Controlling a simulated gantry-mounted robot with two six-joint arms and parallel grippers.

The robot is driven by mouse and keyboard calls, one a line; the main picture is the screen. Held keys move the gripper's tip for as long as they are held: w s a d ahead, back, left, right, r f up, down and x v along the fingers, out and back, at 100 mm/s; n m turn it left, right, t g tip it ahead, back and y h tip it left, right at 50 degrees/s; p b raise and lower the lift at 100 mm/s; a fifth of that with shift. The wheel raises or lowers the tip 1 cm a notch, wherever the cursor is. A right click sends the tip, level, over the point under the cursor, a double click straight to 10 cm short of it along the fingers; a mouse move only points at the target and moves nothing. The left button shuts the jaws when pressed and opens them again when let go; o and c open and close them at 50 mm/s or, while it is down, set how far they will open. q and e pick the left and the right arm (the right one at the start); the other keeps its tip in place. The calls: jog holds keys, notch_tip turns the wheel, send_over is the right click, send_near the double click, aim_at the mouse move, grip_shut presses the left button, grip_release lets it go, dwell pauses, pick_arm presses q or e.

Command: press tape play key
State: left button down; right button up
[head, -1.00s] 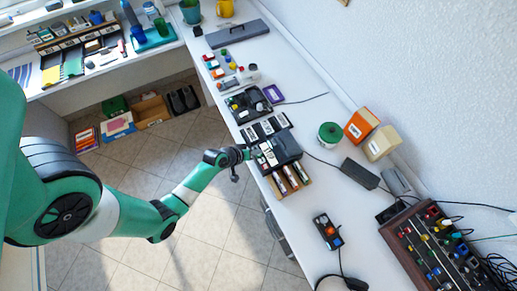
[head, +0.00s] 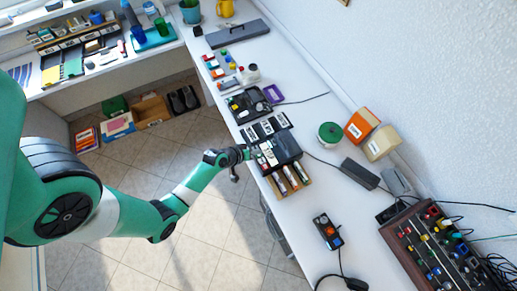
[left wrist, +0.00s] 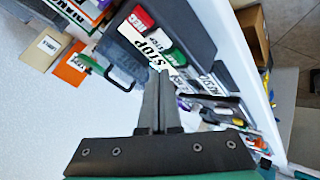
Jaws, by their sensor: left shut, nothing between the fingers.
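The dark tape recorder (head: 285,148) sits on the white bench near its front edge, with a row of keys on its left side. In the left wrist view its keys show close up: a red key marked REC (left wrist: 141,18), a white key marked STOP (left wrist: 158,44) and a green key (left wrist: 180,59) whose label I cannot read. My left gripper (head: 250,152) is at the recorder's key side. In the left wrist view its fingers (left wrist: 159,74) are shut and empty, with the tips just by the STOP key. I cannot tell whether they touch it. My right gripper is not in view.
Cassettes in a brown holder (head: 289,180) stand in front of the recorder, and dark labelled cards (head: 265,128) lie behind it. A green-lidded tin (head: 330,134) and a black power brick (head: 360,173) lie to the right. A handheld device (head: 327,231) is nearer the front.

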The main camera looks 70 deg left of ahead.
aim_at(257, 156)
pick_arm(q)
jog(key=shift+f+b, duration=0.35)
jog(key=shift+f, duration=0.05)
jog(key=shift+f+b, duration=0.3)
jog(key=shift+f, duration=0.1)
dwell(0.6)
dwell(0.4)
jog(key=shift+r+p, duration=0.85)
jog(key=shift+p, duration=0.05)
notch_tip(257, 156, up, 5)
jog(key=p, duration=0.5)
dwell(0.4)
